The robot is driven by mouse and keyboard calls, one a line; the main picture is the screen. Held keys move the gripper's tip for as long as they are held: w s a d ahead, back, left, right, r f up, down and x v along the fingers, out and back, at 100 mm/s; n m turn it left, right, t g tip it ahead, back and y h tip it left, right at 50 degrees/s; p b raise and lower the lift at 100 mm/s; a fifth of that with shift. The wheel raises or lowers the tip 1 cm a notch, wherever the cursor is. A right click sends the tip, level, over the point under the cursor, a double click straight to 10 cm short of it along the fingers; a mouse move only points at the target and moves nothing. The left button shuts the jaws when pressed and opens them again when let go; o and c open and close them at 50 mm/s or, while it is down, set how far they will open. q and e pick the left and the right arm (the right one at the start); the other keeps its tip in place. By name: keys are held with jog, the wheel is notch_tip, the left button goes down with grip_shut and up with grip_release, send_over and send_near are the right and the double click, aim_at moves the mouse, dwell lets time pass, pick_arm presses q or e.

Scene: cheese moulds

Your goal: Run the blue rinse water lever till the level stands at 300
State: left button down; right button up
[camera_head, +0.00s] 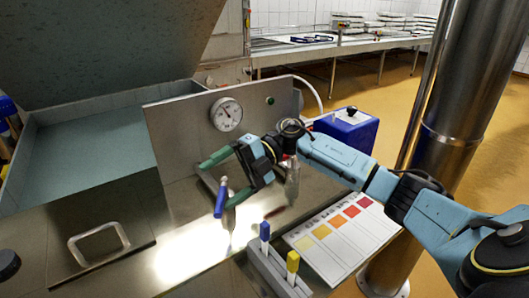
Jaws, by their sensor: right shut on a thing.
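My right gripper (215,184) reaches in from the right above the shiny steel surface. Its green fingers are shut on a blue handle (221,199), which stands nearly upright at the fingertips. A thin grey streak shows below the handle; I cannot tell whether it is a stem or a reflection. I cannot tell whether this handle is the rinse water lever. No level scale with a readable 300 shows. A round white dial (226,114) is on the steel panel (180,130); its figures are too small to read. My left gripper is out of view.
A grey holder (268,276) with a blue-topped piece (265,231) and a yellow-topped piece (292,262) stands in front. A colour chart (335,250) lies to its right. A blue box (347,128) is behind my right arm. A basin (90,150) and a steel lid (100,225) are at left.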

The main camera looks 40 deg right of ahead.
jog(key=shift+w+d+r+t, duration=0.35)
jog(key=shift+d+r, duration=0.2)
jog(key=shift+r, duration=0.2)
jog(key=shift+d, duration=0.3)
jog(key=shift+c, duration=1.2)
jog(key=shift+s+d+r, duration=0.1)
jog(key=shift+d, duration=0.2)
jog(key=c, duration=0.5)
jog(key=d+b, duration=0.2)
jog(key=d, duration=0.8)
jog(key=shift+r, duration=0.4)
jog(key=shift+a, duration=0.1)
